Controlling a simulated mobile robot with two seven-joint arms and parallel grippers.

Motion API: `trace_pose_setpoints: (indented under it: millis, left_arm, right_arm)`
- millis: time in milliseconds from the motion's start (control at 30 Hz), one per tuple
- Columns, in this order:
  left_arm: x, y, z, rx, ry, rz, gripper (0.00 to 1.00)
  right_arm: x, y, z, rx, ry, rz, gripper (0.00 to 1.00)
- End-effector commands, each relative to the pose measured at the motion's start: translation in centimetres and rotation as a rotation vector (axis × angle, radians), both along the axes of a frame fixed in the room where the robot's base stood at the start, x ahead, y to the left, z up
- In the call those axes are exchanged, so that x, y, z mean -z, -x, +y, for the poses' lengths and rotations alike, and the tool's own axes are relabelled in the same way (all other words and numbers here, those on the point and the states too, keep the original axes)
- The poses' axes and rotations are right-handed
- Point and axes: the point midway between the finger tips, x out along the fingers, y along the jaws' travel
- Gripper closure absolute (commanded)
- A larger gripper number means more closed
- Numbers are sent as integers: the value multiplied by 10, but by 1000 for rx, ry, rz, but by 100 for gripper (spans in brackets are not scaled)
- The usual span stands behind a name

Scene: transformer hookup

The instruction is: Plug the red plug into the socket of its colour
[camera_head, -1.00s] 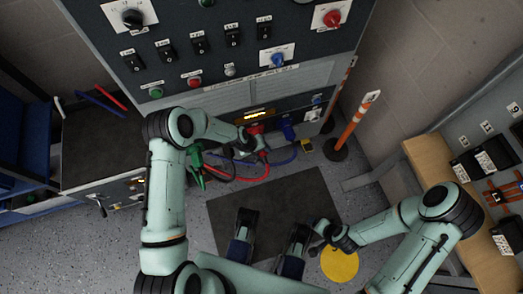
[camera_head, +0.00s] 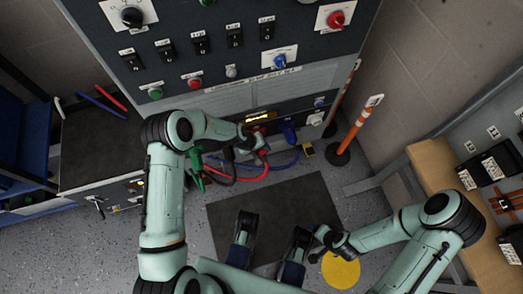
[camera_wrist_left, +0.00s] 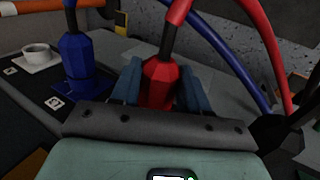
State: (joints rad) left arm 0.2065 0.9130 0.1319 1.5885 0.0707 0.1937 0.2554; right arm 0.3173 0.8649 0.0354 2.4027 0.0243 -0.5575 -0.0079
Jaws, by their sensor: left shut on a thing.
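My left gripper (camera_head: 259,142) is at the low front of the grey cabinet. In the left wrist view its two blue fingers (camera_wrist_left: 158,90) are shut on the red plug (camera_wrist_left: 160,80), with the red cable (camera_wrist_left: 240,30) rising from its back. The plug's front end is hidden by the gripper body. In the head view a bit of red (camera_head: 262,130) shows beside the gripper; I cannot tell whether it is plug or socket. The red socket is not clearly seen. My right gripper (camera_head: 318,240) is low at the right, far from the cabinet; its jaws are too small to read.
A blue plug (camera_wrist_left: 78,58) stands on a blue plate just left of the red plug in the wrist view. A white round fitting (camera_wrist_left: 38,54) is beyond it. Green plug (camera_head: 197,168) and loose cables hang left of my gripper. An orange-white post (camera_head: 357,132) stands right.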

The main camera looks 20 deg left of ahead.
Motion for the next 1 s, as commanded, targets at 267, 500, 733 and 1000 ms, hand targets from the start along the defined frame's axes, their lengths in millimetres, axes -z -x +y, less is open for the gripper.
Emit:
trace_pose_setpoints:
  millis: [267, 500, 733, 1000]
  left_arm:
    - [0, -6, 4, -1, 0, -2, 86]
    - [0, -10, 7, -1, 0, -2, 86]
    - [-1, -10, 7, -1, 0, -2, 26]
    - [0, -9, 7, 0, 0, 0, 13]
  right_arm:
    - [6, 0, 0, 0, 0, 2, 24]
    - [10, 0, 0, 0, 0, 3, 24]
    - [9, 0, 0, 1, 0, 2, 24]
    - [9, 0, 0, 0, 0, 3, 24]
